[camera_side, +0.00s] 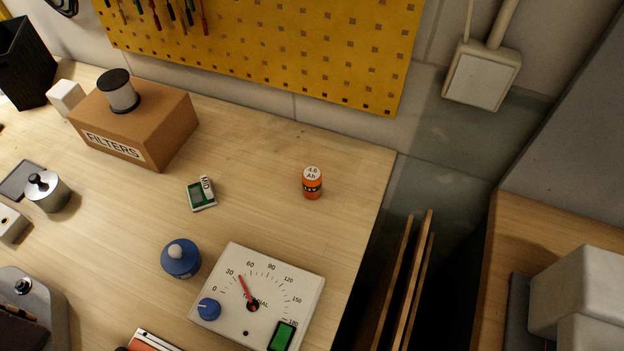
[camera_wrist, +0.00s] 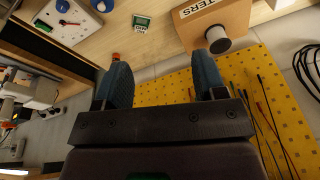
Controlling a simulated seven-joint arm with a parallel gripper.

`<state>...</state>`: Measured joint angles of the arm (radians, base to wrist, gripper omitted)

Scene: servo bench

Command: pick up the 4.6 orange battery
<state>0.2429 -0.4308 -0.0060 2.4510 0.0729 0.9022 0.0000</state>
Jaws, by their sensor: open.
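The orange battery (camera_side: 313,186) stands upright on the wooden bench in the side view, near the bench's right edge. Its white top reads 4.6 Ah. In the wrist view only a small orange bit of the battery (camera_wrist: 116,56) shows, just past the tip of the left finger, which hides the rest. My gripper (camera_wrist: 160,62) is open, with two blue fingers wide apart and nothing between them. My gripper is not in the side view, so its distance from the battery cannot be told.
A dial panel (camera_side: 240,306), a blue knobbed object (camera_side: 181,259) and a small green-and-white card (camera_side: 201,194) lie near the battery. A FILTERS box (camera_side: 165,123) stands back left. A yellow pegboard (camera_side: 270,45) hangs behind. Bench around the battery is clear.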

